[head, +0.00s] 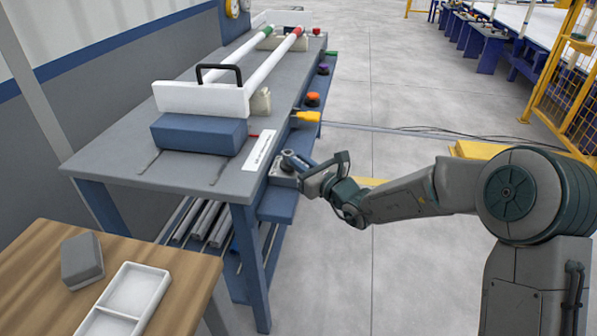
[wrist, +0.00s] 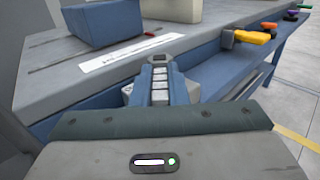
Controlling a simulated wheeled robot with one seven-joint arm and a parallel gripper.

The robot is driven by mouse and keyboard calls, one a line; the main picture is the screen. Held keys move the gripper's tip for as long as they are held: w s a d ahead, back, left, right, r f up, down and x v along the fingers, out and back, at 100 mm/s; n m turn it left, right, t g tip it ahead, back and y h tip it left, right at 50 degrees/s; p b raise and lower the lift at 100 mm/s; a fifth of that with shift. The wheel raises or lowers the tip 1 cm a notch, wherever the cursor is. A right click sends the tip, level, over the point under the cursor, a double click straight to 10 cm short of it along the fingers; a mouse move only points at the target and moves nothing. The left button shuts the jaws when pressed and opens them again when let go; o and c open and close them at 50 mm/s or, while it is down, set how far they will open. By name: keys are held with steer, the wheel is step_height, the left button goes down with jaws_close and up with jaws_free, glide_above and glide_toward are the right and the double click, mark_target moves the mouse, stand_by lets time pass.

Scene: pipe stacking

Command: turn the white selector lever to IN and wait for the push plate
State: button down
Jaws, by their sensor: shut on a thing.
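My gripper (head: 290,160) is at the table's right side, near its front corner, at a small pale selector box (head: 284,179). In the wrist view my gripper (wrist: 160,66) points at this box (wrist: 127,93), its jaws shut on the lever. The lever itself is almost wholly hidden by the jaws, so its exact setting cannot be read. The white push plate (head: 203,98) with a black handle stands upright on the table, at the near ends of two white pipes (head: 262,65). A blue block (head: 199,133) sits in front of the plate.
A white label strip (head: 258,150) lies on the table (head: 110,160) by my gripper. Yellow (head: 306,117), orange (head: 312,99) and purple (head: 323,69) controls line the right edge. A wooden bench (head: 45,240) with a white tray (head: 135,292) stands front left. Floor to the right is open.

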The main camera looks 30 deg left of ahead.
steer(key=shift+s+a+f, duration=0.1)
steer(key=shift+s, duration=0.1)
stand_by(0.3)
steer(key=c, duration=1.4)
jaws_free()
steer(key=shift+c, duration=0.2)
steer(key=shift+w, duration=0.15)
steer(key=shift+d, duration=0.2)
steer(key=shift+d, duration=0.3)
steer(key=p+v, duration=0.1)
steer(key=v, duration=1.2)
